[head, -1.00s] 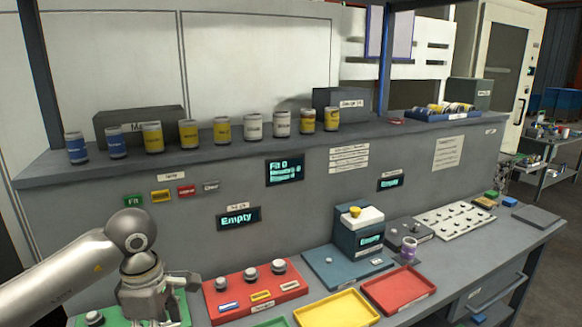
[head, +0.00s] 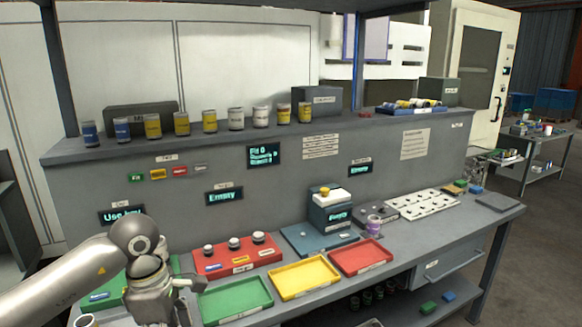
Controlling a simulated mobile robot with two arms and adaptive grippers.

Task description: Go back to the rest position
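My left gripper (head: 178,296) is at the lower left in the head view, over the front left of the bench by the green tray. Its fingers are small and partly hidden by its own body, so I cannot tell whether they are open or shut. No held thing shows. My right gripper is not in view. The grey bench (head: 402,238) stands in front of me with a back panel and a shelf above.
A green tray (head: 236,298), yellow tray (head: 304,277) and red tray (head: 360,257) line the bench front. Cans (head: 181,124) line the shelf. Floor (head: 535,275) is free at right.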

